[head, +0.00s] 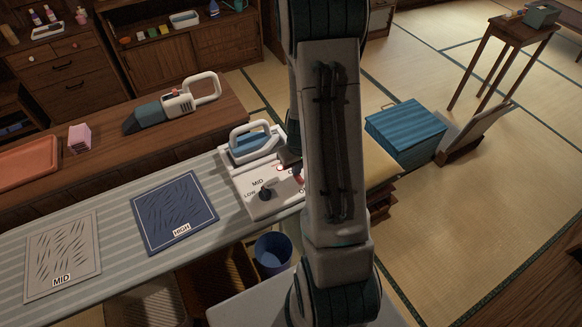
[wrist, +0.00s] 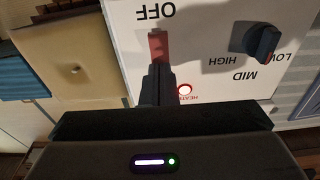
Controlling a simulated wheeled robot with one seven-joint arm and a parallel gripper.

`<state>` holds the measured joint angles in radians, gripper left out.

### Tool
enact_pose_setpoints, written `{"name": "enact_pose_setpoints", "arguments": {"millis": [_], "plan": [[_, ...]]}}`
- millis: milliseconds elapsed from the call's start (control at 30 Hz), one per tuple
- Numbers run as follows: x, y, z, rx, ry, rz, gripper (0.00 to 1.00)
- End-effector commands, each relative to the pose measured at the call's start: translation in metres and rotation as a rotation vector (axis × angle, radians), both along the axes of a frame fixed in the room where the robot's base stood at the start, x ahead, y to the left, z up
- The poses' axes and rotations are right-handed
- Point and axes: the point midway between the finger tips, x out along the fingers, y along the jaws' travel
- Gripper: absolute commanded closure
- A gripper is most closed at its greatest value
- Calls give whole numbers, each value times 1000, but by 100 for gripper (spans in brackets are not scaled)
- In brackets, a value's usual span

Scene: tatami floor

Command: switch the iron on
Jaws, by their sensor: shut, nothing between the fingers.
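The iron (head: 252,143), white and blue with a looped handle, rests at the back of a white control panel (head: 262,207) on the striped board. The fingers hide the switch's other end.
Two cloths marked MID (head: 62,262) and HIGH (head: 174,214) lie on the striped board. A hand vacuum (head: 175,105) lies on the wooden bench behind. A blue bin (head: 272,254) stands below the board, and a blue box (head: 405,130) stands to the right. Open tatami lies beyond.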

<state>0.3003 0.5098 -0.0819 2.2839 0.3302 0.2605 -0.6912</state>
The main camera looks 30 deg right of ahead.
Motion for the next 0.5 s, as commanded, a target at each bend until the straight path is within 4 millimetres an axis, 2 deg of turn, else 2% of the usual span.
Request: {"name": "enact_pose_setpoints", "arguments": {"millis": [500], "plan": [[-9,-4,1,1,11,-10,100]]}}
